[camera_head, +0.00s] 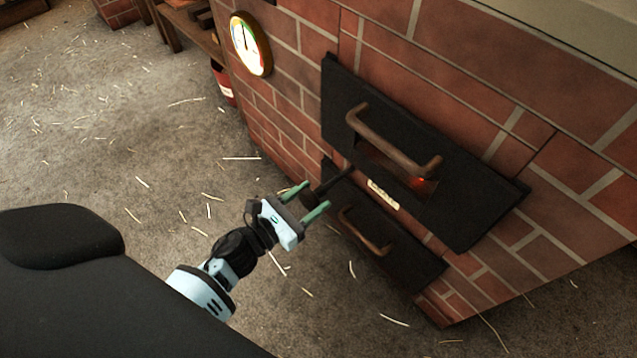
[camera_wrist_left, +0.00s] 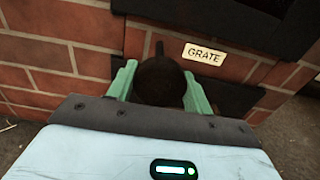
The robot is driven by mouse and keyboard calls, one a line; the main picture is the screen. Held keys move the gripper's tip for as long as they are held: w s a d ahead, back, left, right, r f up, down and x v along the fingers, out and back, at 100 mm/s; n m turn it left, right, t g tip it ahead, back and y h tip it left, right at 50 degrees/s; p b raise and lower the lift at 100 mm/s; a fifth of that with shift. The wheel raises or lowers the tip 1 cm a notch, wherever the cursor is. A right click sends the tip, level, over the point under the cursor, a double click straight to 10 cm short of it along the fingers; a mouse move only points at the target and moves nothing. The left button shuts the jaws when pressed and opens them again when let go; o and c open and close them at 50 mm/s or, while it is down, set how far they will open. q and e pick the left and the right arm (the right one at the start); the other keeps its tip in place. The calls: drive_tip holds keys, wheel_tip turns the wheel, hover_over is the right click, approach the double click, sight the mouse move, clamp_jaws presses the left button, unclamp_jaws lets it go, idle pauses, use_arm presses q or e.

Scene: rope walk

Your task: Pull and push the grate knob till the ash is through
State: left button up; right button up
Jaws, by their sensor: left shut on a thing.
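The grate knob (camera_head: 308,199) is a dark round knob on a thin rod that sticks out of the brick stove front. My left gripper (camera_head: 303,199) is shut on the knob, with a green finger on each side of it. In the left wrist view the knob (camera_wrist_left: 160,82) sits between the two fingers, and the rod runs from it toward the brick. A pale label reading GRATE (camera_wrist_left: 203,54) is beside the rod. An orange glow (camera_head: 420,183) shows in the opening behind the upper door's handle. I see no ash. My right gripper is not in view.
The black upper door (camera_head: 470,215) with a curved handle (camera_head: 395,143) is above and right of the knob. A lower black door (camera_head: 405,265) with its own handle (camera_head: 365,232) is below. A round gauge (camera_head: 250,44) hangs on the brick. Straw bits litter the open floor.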

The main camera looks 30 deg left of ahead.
use_arm(q)
drive_tip(key=o, duration=1.4)
drive_tip(key=shift+p+v, duration=0.65)
drive_tip(key=shift+v, duration=3.2)
